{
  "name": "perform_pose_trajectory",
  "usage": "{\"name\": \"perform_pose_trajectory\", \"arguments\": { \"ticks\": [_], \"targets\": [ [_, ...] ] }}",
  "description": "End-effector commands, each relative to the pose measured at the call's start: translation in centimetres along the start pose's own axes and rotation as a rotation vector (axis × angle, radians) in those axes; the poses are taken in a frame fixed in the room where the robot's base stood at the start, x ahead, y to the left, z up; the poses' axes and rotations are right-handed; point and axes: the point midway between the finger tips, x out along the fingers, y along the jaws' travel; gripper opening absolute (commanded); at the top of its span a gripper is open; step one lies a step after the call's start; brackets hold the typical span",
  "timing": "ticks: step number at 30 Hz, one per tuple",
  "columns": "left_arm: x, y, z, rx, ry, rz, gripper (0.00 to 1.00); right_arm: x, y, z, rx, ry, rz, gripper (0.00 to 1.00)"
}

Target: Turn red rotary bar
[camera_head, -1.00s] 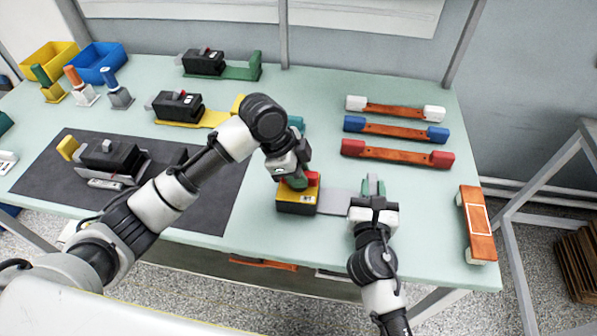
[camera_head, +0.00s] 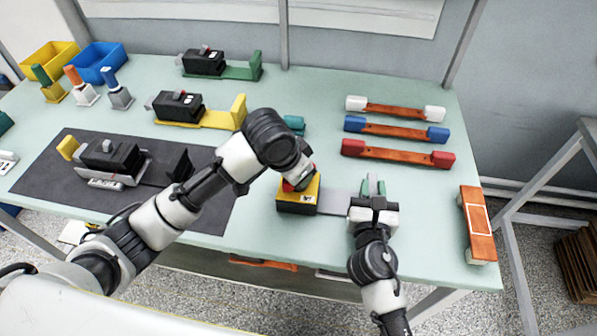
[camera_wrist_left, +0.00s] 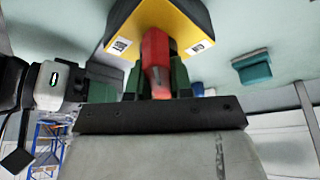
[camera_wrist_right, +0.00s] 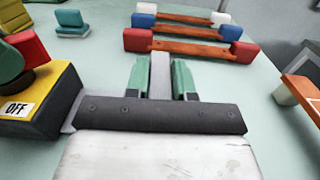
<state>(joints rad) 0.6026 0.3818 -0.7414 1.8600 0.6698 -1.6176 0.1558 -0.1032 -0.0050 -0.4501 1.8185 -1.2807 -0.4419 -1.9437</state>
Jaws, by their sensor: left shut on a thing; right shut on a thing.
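The red rotary bar (camera_wrist_left: 155,62) sits on top of a yellow and black switch box (camera_head: 298,204) at the table's front middle. My left gripper (camera_wrist_left: 156,82) is shut on the red bar, with a green finger on each side of it. In the head view my left wrist hides most of the bar. My right gripper (camera_wrist_right: 160,78) is shut on a grey plate (camera_head: 334,201) that extends from the right side of the box. In the right wrist view the box shows an OFF label (camera_wrist_right: 15,109) and part of the red bar.
Red-ended (camera_head: 398,153), blue-ended (camera_head: 396,130) and white-ended (camera_head: 396,109) copper bars lie behind my right gripper. A black mat (camera_head: 60,175) with a breaker (camera_head: 108,155) lies at left. Yellow (camera_head: 48,60) and blue bins (camera_head: 96,62) stand at the back left.

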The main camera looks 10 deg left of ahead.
Motion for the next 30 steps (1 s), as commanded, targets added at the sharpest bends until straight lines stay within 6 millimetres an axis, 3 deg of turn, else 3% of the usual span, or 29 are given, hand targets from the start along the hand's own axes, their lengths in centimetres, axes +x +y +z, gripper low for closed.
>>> {"name": "perform_pose_trajectory", "arguments": {
  "ticks": [18,30],
  "targets": [
    [-0.08,0.03,-0.13,-0.51,0.004,-0.208,0.0,-0.05,0.05,-0.08,-0.001,0.002,0.002,0.0],
    [-0.08,-0.05,-0.11,-0.68,0.003,-0.279,0.0,-0.06,0.05,-0.09,-0.001,0.002,0.002,0.0]
  ]
}}
